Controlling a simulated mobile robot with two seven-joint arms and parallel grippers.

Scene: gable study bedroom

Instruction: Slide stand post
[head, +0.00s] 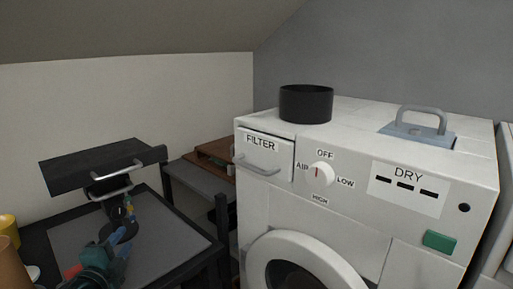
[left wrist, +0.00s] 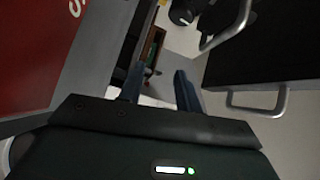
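A dark flat panel (head: 100,168) with a silver bar handle (head: 118,178) stands above the grey-topped table at the left; a lower silver piece shows just under it. The panel also fills the right of the left wrist view (left wrist: 270,55), with a silver handle (left wrist: 262,104) near its edge. I cannot clearly pick out the stand's post. My right gripper is not in view.
A white dryer (head: 270,205) stands at the right, with a black round pot (head: 306,104) and a blue-grey handled block (head: 416,132) on top. The black-framed table (head: 170,240) is mostly clear. A red panel (left wrist: 35,50) is close by in the left wrist view.

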